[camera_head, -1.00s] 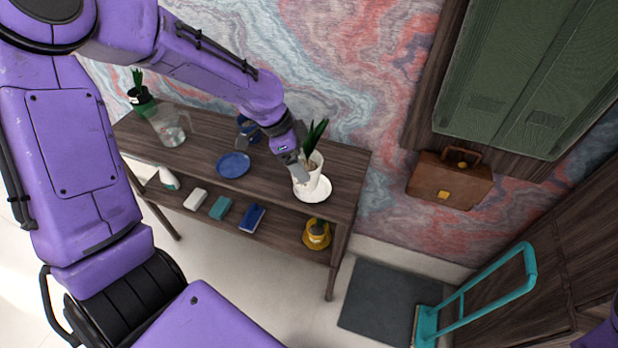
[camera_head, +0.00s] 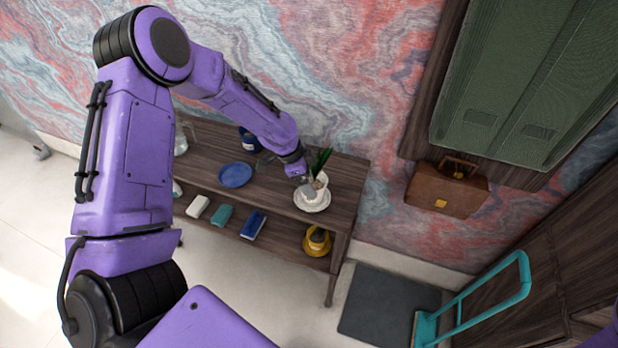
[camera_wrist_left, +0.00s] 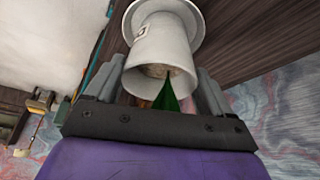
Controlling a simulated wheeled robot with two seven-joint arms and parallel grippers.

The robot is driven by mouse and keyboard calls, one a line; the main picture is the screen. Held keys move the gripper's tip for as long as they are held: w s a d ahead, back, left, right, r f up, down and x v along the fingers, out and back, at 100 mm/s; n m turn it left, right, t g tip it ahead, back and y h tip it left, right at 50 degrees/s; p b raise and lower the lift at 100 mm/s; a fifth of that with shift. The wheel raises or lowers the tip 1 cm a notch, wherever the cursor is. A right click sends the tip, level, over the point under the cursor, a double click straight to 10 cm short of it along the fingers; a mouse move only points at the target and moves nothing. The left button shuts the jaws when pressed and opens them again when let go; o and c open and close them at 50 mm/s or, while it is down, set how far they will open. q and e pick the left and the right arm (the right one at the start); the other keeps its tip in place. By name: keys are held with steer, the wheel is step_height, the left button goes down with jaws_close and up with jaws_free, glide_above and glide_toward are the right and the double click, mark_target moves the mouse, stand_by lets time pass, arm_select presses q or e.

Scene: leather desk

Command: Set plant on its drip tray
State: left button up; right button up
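The plant, green leaves (camera_head: 321,160) in a white pot (camera_head: 321,182), stands at the right end of the desk. Its drip tray, a white saucer (camera_head: 312,204), lies under the pot. In the left wrist view the pot (camera_wrist_left: 160,60) appears upright over the middle of the saucer (camera_wrist_left: 196,25). My left gripper (camera_head: 308,188) is at the pot, with one finger on each side of it in the left wrist view (camera_wrist_left: 161,85). Whether the fingers press on the pot is unclear. My right gripper is not in view.
A blue plate (camera_head: 236,175) and a dark blue mug (camera_head: 248,140) are left of the plant. The lower shelf holds a white block (camera_head: 198,206), a teal block (camera_head: 221,215), a blue book (camera_head: 253,225) and a yellow pot (camera_head: 317,240). A teal trolley (camera_head: 460,298) stands at right.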

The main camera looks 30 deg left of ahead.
arm_select(q)
steer(key=shift+o, duration=1)
steer(key=shift+r, duration=0.4)
steer(key=v, duration=1.1)
steer(key=shift+r+b, duration=0.3)
steer(key=shift+b, duration=0.05)
steer(key=shift+s+a, duration=0.1)
steer(key=shift+a, duration=0.05)
